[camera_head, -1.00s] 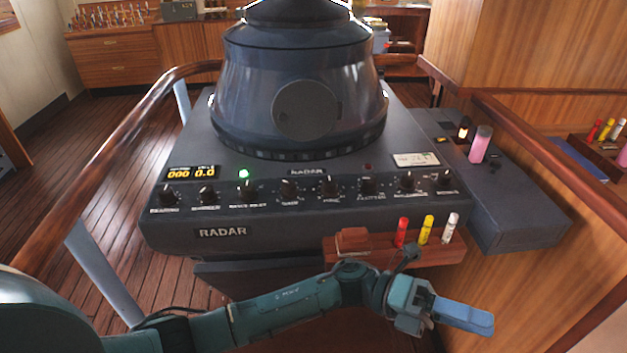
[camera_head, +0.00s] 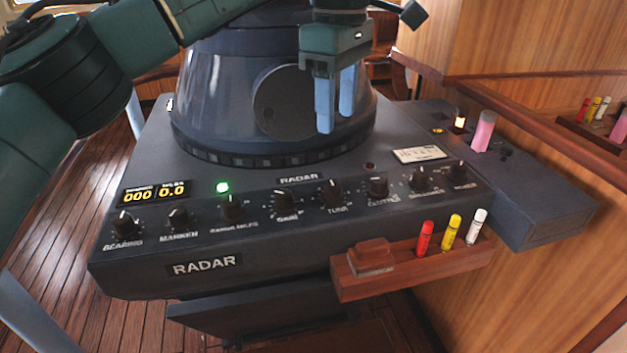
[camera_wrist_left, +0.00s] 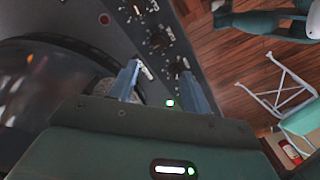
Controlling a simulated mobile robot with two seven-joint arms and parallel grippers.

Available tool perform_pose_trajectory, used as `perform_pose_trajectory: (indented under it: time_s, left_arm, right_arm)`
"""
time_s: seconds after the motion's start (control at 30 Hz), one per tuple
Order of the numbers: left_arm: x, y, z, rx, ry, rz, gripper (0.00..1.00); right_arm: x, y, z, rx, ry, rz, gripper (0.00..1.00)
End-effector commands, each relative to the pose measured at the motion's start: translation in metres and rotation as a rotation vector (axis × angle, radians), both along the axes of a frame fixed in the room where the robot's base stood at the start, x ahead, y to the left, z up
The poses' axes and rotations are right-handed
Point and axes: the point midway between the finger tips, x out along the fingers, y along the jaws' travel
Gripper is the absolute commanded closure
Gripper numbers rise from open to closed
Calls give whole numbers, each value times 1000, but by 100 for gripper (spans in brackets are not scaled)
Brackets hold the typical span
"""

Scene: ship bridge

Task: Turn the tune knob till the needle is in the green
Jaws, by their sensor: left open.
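The tune knob (camera_head: 333,192) is a black knob with a light pointer mark, on the sloping front panel of the radar console, between the gain knob (camera_head: 285,201) and the clutter knob (camera_head: 377,187). The small white meter (camera_head: 419,154) sits at the panel's upper right; its needle and any green zone are too small to read. My left gripper (camera_head: 335,120) is open and empty, pointing down above the tune knob and clear of it, in front of the radar hood. In the left wrist view, its blue fingers (camera_wrist_left: 160,72) are apart near panel knobs.
The radar hood (camera_head: 255,110) rises behind the panel. A wooden tray (camera_head: 345,283) with red, yellow and white markers juts from the console's front right. A pink cylinder (camera_head: 482,131) stands on the side box. A green lamp (camera_head: 222,187) glows on the panel.

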Motion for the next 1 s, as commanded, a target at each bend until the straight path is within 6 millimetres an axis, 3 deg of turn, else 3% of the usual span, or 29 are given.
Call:
perform_pose_trajectory:
  time_s: [0.17,0.7,1.0]
  left_arm:
    - [1,2,-11,12,-9,-2,52]
    - [0,1,-112,8,-8,-2,52]
    - [0,1,-128,7,-9,-1,52]
  right_arm:
    - [0,1,-2,8,1,-1,64]
    - [0,1,-4,19,0,-4,64]
    - [1,1,-4,18,0,-4,64]
